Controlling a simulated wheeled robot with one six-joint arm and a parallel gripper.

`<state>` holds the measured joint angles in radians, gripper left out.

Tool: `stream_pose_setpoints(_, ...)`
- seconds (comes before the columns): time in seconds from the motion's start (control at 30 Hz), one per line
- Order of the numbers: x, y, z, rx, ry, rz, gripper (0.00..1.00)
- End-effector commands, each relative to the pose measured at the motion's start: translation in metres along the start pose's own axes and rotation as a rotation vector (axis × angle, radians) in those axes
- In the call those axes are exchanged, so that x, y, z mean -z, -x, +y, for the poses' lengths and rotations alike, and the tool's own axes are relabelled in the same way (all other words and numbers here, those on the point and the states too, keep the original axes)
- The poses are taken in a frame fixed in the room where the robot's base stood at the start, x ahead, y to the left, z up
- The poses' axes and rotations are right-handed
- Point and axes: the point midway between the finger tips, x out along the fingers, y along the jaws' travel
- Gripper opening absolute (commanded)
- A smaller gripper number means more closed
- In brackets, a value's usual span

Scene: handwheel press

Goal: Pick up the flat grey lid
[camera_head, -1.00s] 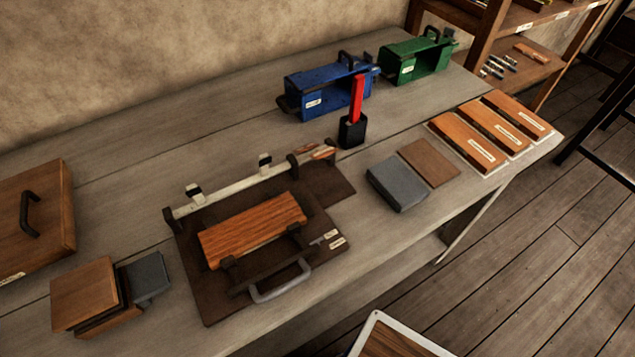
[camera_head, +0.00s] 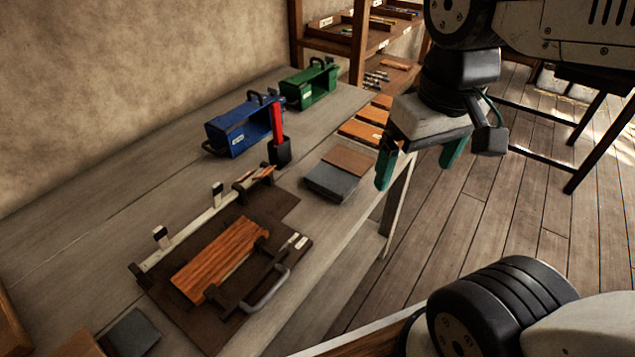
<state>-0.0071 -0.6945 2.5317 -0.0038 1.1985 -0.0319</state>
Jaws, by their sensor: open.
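A flat grey slab (camera_head: 331,183), which looks like the grey lid, lies on the workbench near its front edge, beside a thin brown plate (camera_head: 349,160). A second grey piece (camera_head: 133,333) shows at the lower left beside a wooden block; which of the two is the lid is not certain. My gripper (camera_head: 418,166) hangs at the upper right with its teal fingers apart and nothing between them. It appears to the right of the slab, higher up and apart from it.
A press fixture (camera_head: 185,325) holding a wooden board stands left of the slab. A black cup (camera_head: 280,152) with a red piece, a blue box (camera_head: 238,132) and a green box (camera_head: 312,88) stand behind. Wooden blocks (camera_head: 363,132) lie near my gripper.

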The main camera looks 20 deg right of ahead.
Motion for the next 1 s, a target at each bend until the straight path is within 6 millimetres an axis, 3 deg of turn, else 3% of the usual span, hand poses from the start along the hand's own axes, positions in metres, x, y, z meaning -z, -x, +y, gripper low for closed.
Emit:
stream_pose_setpoints(0.27, 0.079, -0.024, -0.004, 0.008, 0.181, -0.043, 0.93)
stream_pose_setpoints(0.6, 0.174, -0.091, -0.014, 0.025, 0.416, -0.085, 0.93)
stream_pose_setpoints(0.8, 0.207, -0.128, -0.019, 0.033, 0.511, -0.099, 0.93)
stream_pose_setpoints(1.0, 0.218, -0.146, -0.021, 0.036, 0.548, -0.103, 0.93)
